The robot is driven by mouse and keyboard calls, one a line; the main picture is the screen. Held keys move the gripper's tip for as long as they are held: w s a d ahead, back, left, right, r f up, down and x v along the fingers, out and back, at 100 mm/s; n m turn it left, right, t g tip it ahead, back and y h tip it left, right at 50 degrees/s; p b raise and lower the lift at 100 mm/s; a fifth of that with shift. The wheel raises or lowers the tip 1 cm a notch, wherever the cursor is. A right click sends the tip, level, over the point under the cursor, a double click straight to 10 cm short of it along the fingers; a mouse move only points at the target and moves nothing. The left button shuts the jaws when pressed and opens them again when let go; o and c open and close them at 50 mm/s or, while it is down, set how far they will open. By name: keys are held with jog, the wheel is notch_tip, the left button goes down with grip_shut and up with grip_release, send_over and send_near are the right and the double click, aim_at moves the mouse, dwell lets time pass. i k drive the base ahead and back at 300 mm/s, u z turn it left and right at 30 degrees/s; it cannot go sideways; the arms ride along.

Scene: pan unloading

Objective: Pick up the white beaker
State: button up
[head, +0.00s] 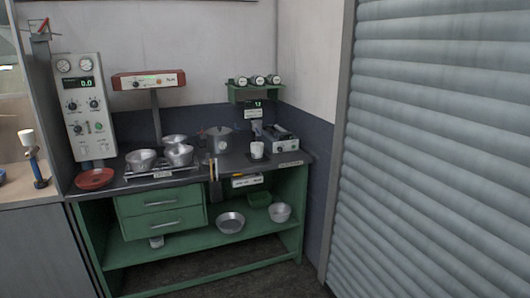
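A small white beaker (257,149) stands upright on the dark top of the green workbench (225,164), right of the middle. It is close to the front edge, just left of a grey boxy device. Nothing is touching it from my side. My gripper is not in view.
Several metal pans (178,155) stand on the bench's left half, with a lidded pot (220,140) behind its middle. A red-brown dish (94,179) lies at the left end. A grey device (281,138) stands at the right. A ribbed shutter (440,150) fills the right side.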

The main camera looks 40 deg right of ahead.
aim_at(257, 148)
jog(key=u, duration=0.05)
jog(key=i, duration=1)
jog(key=z, duration=0.05)
